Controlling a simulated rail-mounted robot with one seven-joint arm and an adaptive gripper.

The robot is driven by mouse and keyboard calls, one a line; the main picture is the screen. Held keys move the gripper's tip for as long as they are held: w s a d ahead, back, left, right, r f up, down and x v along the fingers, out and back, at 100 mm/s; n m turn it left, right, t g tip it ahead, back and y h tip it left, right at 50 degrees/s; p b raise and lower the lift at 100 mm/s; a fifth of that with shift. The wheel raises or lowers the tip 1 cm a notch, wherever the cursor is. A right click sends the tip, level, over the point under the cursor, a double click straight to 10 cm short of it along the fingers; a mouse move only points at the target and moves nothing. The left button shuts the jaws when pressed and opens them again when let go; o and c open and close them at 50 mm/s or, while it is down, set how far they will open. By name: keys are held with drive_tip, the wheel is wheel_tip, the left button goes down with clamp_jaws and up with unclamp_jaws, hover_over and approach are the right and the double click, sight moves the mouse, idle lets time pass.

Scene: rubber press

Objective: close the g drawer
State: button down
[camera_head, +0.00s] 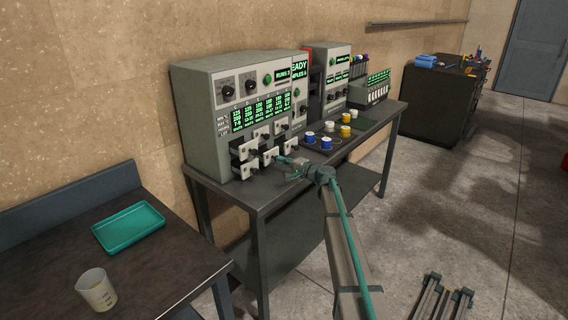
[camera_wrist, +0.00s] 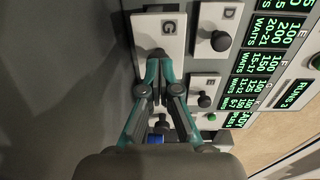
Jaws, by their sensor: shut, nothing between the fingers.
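The G drawer (camera_wrist: 172,24) has a pale front with a black G label at the top of the wrist view, turned sideways. Its front looks larger and nearer than its neighbours, but how far it stands out is hard to tell. My gripper (camera_wrist: 158,58) is shut and empty, its tips over the drawer's dark knob, which is mostly hidden. Whether they touch is unclear. In the head view my gripper (camera_head: 284,160) is at the lower row of small drawers on the grey machine (camera_head: 203,125). The drawer just left of the tips (camera_head: 268,157) appears to be G; its label is unreadable there.
The D drawer (camera_wrist: 218,28) is beside G in the wrist view, with another knobbed drawer (camera_wrist: 205,92) below it. Blue, white and yellow cups (camera_head: 327,142) stand on the bench right of my gripper. A teal tray (camera_head: 128,227) and beaker (camera_head: 96,289) are on the near table.

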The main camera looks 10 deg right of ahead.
sight(272, 157)
drive_tip(key=b+x, duration=0.3)
drive_tip(key=x, duration=0.3)
drive_tip(key=shift+a+r, duration=0.1)
drive_tip(key=shift+r, duration=0.15)
drive_tip(key=shift+s, duration=0.1)
